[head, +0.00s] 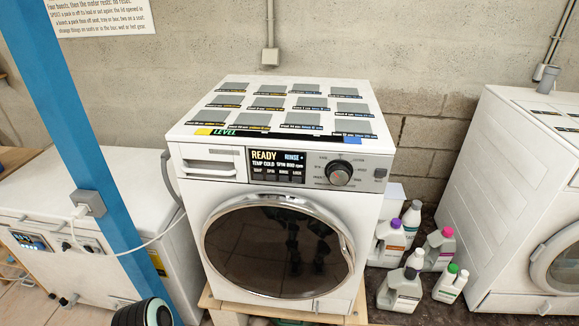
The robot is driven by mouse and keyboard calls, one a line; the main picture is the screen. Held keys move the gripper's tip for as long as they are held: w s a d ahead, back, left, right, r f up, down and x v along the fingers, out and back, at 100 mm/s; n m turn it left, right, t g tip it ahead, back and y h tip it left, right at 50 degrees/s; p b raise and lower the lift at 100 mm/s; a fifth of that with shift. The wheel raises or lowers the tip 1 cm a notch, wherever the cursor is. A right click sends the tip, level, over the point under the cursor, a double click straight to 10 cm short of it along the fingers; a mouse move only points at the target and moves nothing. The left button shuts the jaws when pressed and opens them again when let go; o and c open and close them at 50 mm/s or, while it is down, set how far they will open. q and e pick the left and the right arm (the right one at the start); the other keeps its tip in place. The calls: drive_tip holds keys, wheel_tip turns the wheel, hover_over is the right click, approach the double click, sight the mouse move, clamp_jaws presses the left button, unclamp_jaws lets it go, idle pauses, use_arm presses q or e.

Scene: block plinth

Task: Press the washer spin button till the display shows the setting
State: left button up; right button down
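The white washer (192,203) stands in the middle with its round dark door (275,250) shut. Its black display (277,160) reads READY, RINSE, TEMP COLD and SPIN 800 rpm. A row of small dark buttons (277,174) lies along the display's lower edge. Their labels are tiny; one seems to read SPIN. A dial (339,173) sits to the right of the display, with a small dark button (380,173) further right. Neither of my grippers is in view, and nothing touches the washer's panel.
Grey plates (269,103) with labels cover the washer's top. A blue post (75,120) and a white chest (45,215) stand at left. Several bottles (400,291) stand on the floor at right, before another white machine (500,170). The space before the panel is clear.

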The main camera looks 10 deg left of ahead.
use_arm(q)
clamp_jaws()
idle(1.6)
